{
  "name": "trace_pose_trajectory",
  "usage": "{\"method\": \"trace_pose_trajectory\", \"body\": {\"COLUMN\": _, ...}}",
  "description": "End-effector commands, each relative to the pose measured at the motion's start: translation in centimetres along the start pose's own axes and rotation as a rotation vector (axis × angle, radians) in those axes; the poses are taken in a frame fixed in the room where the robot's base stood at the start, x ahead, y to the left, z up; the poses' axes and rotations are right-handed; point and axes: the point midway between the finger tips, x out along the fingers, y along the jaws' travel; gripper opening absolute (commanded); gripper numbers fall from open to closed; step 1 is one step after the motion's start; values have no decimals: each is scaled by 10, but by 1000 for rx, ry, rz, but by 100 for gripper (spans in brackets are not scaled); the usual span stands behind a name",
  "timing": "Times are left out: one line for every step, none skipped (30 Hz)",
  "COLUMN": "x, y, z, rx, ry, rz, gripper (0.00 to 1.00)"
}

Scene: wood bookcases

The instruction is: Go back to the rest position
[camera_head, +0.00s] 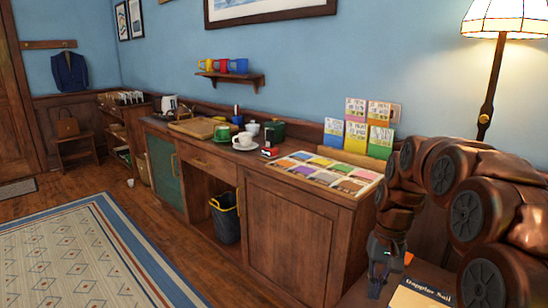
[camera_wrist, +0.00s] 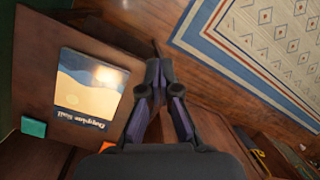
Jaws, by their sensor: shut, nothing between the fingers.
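My gripper (camera_head: 378,286) hangs at the lower right of the head view, at the end of my folded brown arm. In the wrist view my gripper (camera_wrist: 160,72) points down with its two dark fingers together and nothing between them. A book with a blue and yellow cover (camera_wrist: 88,82) lies on a brown wooden surface (camera_wrist: 60,28) to the left of the fingers, apart from them. The same book shows partly at the bottom edge of the head view (camera_head: 418,294), and its lower part is cut off.
A long wooden cabinet (camera_head: 290,232) runs along the blue wall, bearing cups, a tray of coloured packets (camera_head: 325,174) and upright cards (camera_head: 357,130). A lit lamp (camera_head: 505,18) stands at right. A patterned rug (camera_head: 75,255) and open floor lie at left.

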Motion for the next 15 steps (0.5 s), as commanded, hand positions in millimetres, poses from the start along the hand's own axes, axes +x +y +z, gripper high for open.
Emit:
{"method": "trace_pose_trajectory", "body": {"x": 0, "y": -3, "z": 14, "rx": -14, "ry": -1, "rz": 7, "gripper": 0}}
{"method": "trace_pose_trajectory", "body": {"x": 2, "y": -5, "z": 21, "rx": -21, "ry": -4, "rz": 10, "gripper": 0}}
{"method": "trace_pose_trajectory", "body": {"x": 3, "y": -6, "z": 30, "rx": -30, "ry": -6, "rz": 15, "gripper": 0}}
{"method": "trace_pose_trajectory", "body": {"x": 4, "y": -7, "z": 36, "rx": -37, "ry": -5, "rz": 19, "gripper": 0}}
{"method": "trace_pose_trajectory", "body": {"x": 5, "y": -8, "z": 44, "rx": -44, "ry": -6, "rz": 22, "gripper": 0}}
{"method": "trace_pose_trajectory", "body": {"x": 7, "y": -9, "z": 53, "rx": -52, "ry": -9, "rz": 28, "gripper": 0}}
{"method": "trace_pose_trajectory", "body": {"x": 9, "y": -10, "z": 60, "rx": -58, "ry": -9, "rz": 31, "gripper": 0}}
{"method": "trace_pose_trajectory", "body": {"x": 10, "y": -11, "z": 66, "rx": -63, "ry": -8, "rz": 35, "gripper": 0}}
{"method": "trace_pose_trajectory", "body": {"x": 12, "y": -11, "z": 75, "rx": -71, "ry": -7, "rz": 41, "gripper": 0}}
{"method": "trace_pose_trajectory", "body": {"x": 14, "y": -12, "z": 82, "rx": -77, "ry": -8, "rz": 45, "gripper": 0}}
{"method": "trace_pose_trajectory", "body": {"x": 16, "y": -12, "z": 89, "rx": -82, "ry": -10, "rz": 50, "gripper": 0}}
{"method": "trace_pose_trajectory", "body": {"x": 18, "y": -12, "z": 98, "rx": -89, "ry": -10, "rz": 56, "gripper": 0}}
{"method": "trace_pose_trajectory", "body": {"x": 20, "y": -12, "z": 105, "rx": -94, "ry": -11, "rz": 60, "gripper": 0}}
{"method": "trace_pose_trajectory", "body": {"x": 22, "y": -12, "z": 113, "rx": -99, "ry": -13, "rz": 64, "gripper": 0}}
{"method": "trace_pose_trajectory", "body": {"x": 25, "y": -11, "z": 122, "rx": -105, "ry": -15, "rz": 70, "gripper": 0}}
